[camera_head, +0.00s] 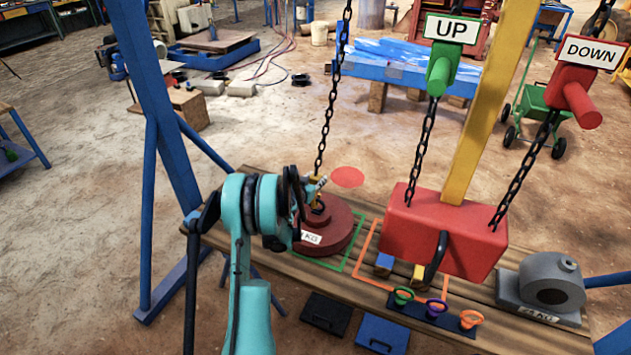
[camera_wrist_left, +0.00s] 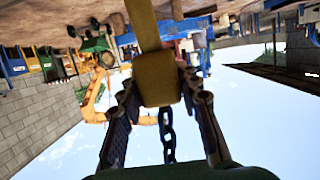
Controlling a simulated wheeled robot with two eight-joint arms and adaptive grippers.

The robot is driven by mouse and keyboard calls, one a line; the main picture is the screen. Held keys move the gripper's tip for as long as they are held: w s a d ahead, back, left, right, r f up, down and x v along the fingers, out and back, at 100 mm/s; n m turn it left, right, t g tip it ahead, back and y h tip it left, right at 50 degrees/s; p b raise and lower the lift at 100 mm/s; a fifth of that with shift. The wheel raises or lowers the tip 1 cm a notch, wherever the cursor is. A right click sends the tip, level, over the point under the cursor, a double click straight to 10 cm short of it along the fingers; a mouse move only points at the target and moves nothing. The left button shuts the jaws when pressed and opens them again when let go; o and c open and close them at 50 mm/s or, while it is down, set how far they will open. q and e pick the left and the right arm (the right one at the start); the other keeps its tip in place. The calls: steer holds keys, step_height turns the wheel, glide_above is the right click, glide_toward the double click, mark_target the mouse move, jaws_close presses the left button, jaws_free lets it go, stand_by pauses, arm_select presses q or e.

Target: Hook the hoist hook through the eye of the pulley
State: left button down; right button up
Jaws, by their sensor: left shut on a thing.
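A dark chain (camera_head: 328,110) hangs from above and ends at my left gripper (camera_head: 314,190). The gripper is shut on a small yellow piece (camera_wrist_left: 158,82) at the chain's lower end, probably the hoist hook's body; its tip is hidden. The gripper is just above a red stepped round body (camera_head: 342,228) with a "KG" label, possibly the pulley. I cannot make out its eye, or whether the hook touches it. My right gripper is not in view.
The red body stands on a wooden bench (camera_head: 285,265), in a green outline. UP (camera_head: 441,65) and DOWN (camera_head: 577,88) handles hang at the upper right. A blue post (camera_head: 160,130) rises at left, a yellow beam (camera_head: 490,95) at right.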

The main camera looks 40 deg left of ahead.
arm_select(q)
steer(key=shift+r, duration=0.1)
steer(key=c, duration=1)
jaws_free()
steer(key=v, duration=1.2)
steer(key=shift+d, duration=0.1)
